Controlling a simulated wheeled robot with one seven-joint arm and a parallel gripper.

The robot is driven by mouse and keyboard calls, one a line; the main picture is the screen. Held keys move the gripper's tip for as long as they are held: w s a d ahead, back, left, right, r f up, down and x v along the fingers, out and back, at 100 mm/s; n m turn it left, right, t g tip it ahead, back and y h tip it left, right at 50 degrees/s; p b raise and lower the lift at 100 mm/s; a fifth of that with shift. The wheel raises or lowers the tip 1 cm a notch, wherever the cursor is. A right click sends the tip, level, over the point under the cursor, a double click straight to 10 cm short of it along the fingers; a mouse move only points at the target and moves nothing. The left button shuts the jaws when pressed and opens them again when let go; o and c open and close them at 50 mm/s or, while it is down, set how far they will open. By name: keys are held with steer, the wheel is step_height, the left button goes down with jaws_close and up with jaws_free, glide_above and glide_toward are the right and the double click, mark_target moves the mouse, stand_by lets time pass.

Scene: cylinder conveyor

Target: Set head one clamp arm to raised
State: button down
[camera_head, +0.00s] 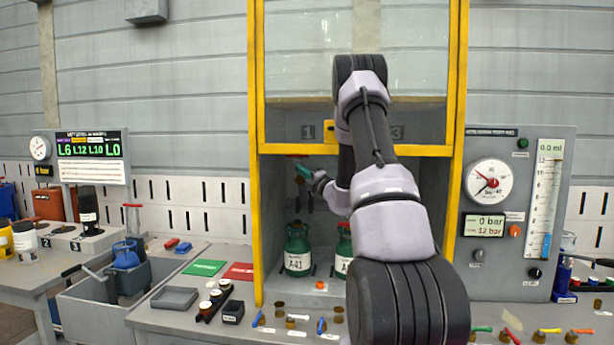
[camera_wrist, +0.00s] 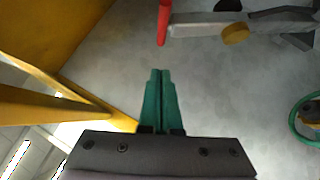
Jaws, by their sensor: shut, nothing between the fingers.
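My gripper (camera_head: 304,171) reaches into the left part of the yellow-framed cabinet, below the number 1 plate (camera_head: 308,131). Its green fingers are together and empty in the wrist view (camera_wrist: 160,98). Ahead of the fingertips, the wrist view shows a red handle (camera_wrist: 163,22) beside a grey bar (camera_wrist: 205,27) with a brass disc (camera_wrist: 235,34). These look like the head one clamp arm; a gap separates them from the fingers. In the head view only a little red (camera_head: 296,155) shows above my gripper. I cannot tell the clamp's position.
A green cylinder (camera_head: 298,248) stands below my gripper, with another (camera_head: 343,250) partly hidden by my arm. A yellow frame post (camera_head: 255,200) and crossbar (camera_head: 285,149) bound the opening. Gauges sit on the right panel (camera_head: 552,315); small fittings line the bench front.

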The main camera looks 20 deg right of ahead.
steer(key=w+d+r, duration=0.1)
steer(key=w+r, duration=0.1)
steer(key=w, duration=0.4)
steer(key=shift+d+r, duration=0.2)
steer(key=shift+r, duration=0.2)
steer(key=shift+w+d+r, duration=0.45)
steer(key=shift+w+r, duration=0.25)
steer(key=shift+r, duration=0.05)
